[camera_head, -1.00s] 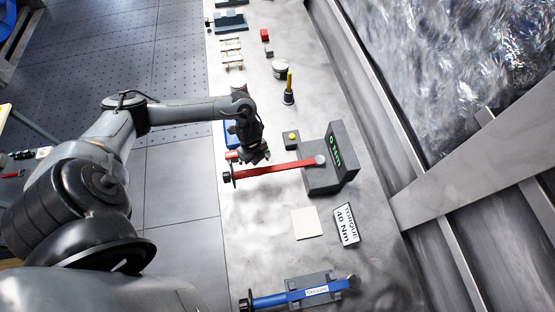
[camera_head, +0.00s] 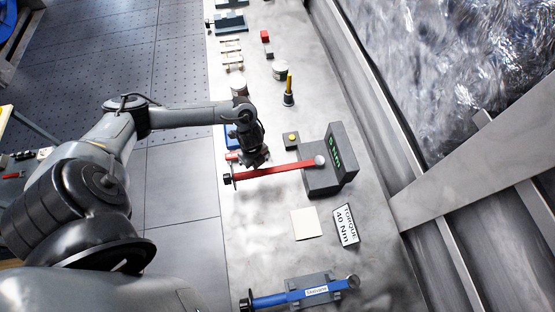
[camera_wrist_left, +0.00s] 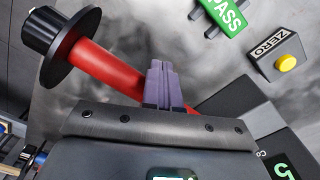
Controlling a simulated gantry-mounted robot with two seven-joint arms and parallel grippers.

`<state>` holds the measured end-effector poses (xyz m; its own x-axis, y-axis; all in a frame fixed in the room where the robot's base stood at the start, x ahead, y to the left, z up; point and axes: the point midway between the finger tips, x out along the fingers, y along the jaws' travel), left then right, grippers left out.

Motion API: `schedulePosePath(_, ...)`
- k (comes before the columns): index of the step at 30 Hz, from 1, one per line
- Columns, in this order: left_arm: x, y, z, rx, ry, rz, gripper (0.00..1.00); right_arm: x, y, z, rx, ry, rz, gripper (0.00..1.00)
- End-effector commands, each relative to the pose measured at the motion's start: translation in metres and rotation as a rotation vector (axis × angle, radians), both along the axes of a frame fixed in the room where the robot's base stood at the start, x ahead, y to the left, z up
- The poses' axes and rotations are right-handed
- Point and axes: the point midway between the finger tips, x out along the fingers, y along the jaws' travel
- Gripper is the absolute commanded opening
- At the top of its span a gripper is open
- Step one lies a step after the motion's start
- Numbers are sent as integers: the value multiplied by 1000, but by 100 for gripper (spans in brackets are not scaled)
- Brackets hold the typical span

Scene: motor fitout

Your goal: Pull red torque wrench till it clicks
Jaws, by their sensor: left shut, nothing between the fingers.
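The red torque wrench (camera_head: 275,169) lies across the bench, its black knob end (camera_head: 227,179) at the front edge and its head on the grey torque tester (camera_head: 322,180). In the left wrist view, the red shaft (camera_wrist_left: 105,68) and black knob (camera_wrist_left: 58,42) are large and close. My left gripper (camera_head: 256,163) is over the wrench's shaft, at its far side. In the left wrist view, its purple fingers (camera_wrist_left: 163,75) are together and empty, right by the shaft; whether they touch it I cannot tell. The tester's green display reads about 5 in the wrist view (camera_wrist_left: 284,172).
A yellow-button ZERO box (camera_head: 291,139) and a green PASS sign (camera_wrist_left: 226,14) are near the wrench. A 40 Nm torque card (camera_head: 345,225) and a blue wrench (camera_head: 300,295) lie toward the bottom. A cup (camera_head: 280,70) and screwdriver (camera_head: 289,90) stand farther up.

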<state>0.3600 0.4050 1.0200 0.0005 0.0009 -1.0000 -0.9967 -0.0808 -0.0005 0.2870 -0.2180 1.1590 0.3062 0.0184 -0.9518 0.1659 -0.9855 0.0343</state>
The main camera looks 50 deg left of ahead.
Motion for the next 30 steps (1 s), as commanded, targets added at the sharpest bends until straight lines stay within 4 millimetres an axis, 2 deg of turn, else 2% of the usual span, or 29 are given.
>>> schedulePosePath(30,-4,-10,0,-2,1,-2,0,0,-1,6,-5,0,3,43)
